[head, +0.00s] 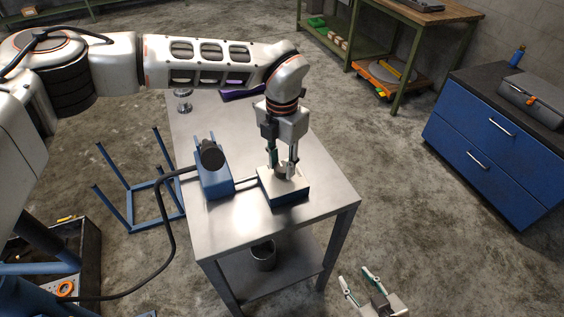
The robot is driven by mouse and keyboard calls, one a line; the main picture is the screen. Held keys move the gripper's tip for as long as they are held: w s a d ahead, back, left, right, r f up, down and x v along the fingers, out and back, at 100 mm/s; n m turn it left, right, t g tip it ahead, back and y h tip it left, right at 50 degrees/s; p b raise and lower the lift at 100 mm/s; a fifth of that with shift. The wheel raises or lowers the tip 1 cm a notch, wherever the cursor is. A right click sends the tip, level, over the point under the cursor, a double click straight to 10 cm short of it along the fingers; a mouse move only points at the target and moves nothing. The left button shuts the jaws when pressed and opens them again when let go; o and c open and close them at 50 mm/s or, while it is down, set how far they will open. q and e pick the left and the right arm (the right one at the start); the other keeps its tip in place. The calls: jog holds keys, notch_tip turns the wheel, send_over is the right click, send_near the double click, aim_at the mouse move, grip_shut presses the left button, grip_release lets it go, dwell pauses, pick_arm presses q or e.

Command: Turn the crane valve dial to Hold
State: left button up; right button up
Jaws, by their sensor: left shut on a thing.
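The crane valve is a low blue box with a pale top (297,186) on the steel table. Its dial (281,174) is a small brownish knob on that top, mostly hidden by the fingers. My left gripper (281,170) points down from above and is shut on the dial. The dial's markings and the position it points to are too small to read. My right gripper (358,279) is at the lower right, below and in front of the table. Its fingers are spread apart with nothing between them.
A blue unit with a black cylinder (212,178) stands left of the valve, with a black hose (172,235) running left. A purple item (238,93) and a small metal part (183,100) lie at the table's (322,201) back. A blue drawer cabinet (482,140) stands right.

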aim_at(282, 167)
dwell(0.3)
pick_arm(q)
jog(key=o, duration=1.1)
notch_tip(282, 167, up, 12)
